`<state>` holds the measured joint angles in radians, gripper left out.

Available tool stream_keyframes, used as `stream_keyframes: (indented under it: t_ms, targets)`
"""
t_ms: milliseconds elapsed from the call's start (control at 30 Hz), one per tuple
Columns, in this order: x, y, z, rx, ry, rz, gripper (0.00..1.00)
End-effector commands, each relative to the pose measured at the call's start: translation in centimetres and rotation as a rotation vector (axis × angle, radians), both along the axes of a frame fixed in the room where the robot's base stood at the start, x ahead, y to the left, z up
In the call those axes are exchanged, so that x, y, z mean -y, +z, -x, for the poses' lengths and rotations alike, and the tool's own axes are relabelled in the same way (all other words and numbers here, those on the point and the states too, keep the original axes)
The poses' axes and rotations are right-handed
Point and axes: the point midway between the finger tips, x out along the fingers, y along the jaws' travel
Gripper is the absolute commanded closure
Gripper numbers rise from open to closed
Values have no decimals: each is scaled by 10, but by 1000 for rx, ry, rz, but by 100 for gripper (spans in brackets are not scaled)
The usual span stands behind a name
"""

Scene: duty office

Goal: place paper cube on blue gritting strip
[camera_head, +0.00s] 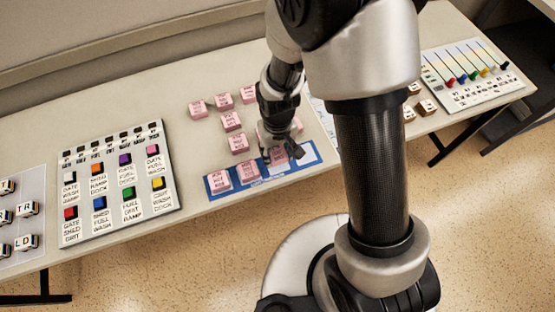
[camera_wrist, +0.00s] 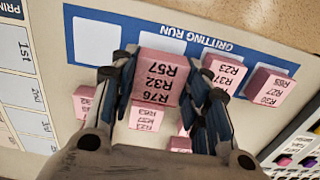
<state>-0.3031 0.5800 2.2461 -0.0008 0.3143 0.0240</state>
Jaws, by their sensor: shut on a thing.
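My gripper (camera_head: 281,154) is shut on a pink paper cube (camera_wrist: 158,79) marked R76, R32, R57. In the head view this cube (camera_head: 279,158) shows between the fingers, over the blue gritting strip (camera_head: 240,189). In the wrist view the strip (camera_wrist: 215,47) reads GRITTING RUN upside down, and the cube overlaps a white cell beside the two placed cubes. Whether its underside touches the strip is hidden. Two pink cubes sit on the strip, one marked R37, R23 (camera_wrist: 222,72) and an end one marked R30, R27 (camera_wrist: 268,88). An empty white cell (camera_wrist: 98,41) shows at the other end.
Several loose pink cubes (camera_head: 232,121) lie on the table behind the strip. A board of coloured buttons (camera_head: 118,180) stands left. A slider panel (camera_head: 466,74) and wooden blocks (camera_head: 425,107) are at right. The table's front edge is close to the strip.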

Motion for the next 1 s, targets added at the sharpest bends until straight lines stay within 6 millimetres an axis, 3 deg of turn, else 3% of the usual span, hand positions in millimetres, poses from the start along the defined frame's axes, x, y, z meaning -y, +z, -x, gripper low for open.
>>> stream_keyframes:
  t_ms: [300, 667, 700, 1000]
  targets:
    - [0, -42, 0, -2, 0, 1, 81]
    - [0, -45, 0, 0, 0, 0, 81]
    - [0, -45, 0, -1, 0, 0, 57]
    - [0, -44, 0, -1, 0, 0, 37]
